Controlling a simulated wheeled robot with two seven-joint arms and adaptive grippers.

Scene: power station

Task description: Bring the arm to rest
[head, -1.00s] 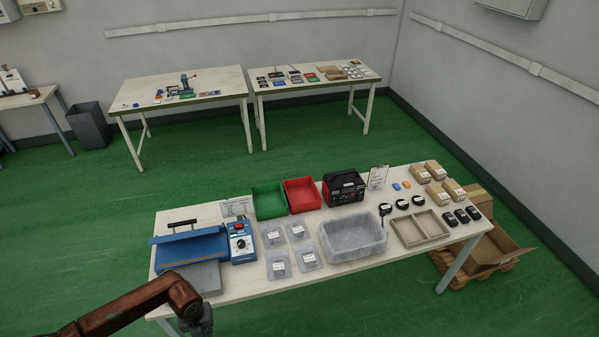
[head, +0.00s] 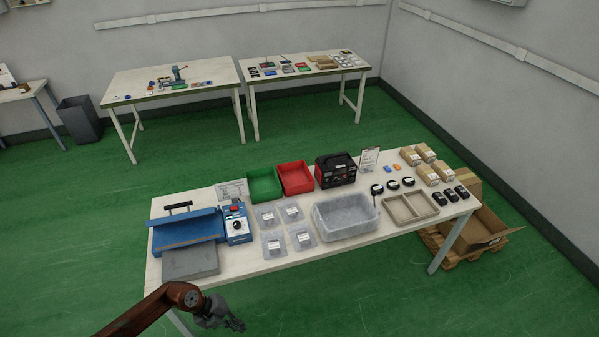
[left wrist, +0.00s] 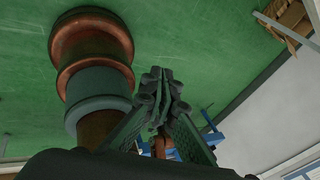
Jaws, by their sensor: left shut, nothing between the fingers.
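My left arm (head: 150,308) comes in at the bottom left of the head view, copper-brown and bent at a joint. My left gripper (head: 236,324), dark grey, hangs in front of the near edge of the table, over the green floor. It holds nothing. In the left wrist view its fingers (left wrist: 163,82) meet at the tips, with part of my arm beside them. My right gripper is in neither view.
The floor before the table is clear.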

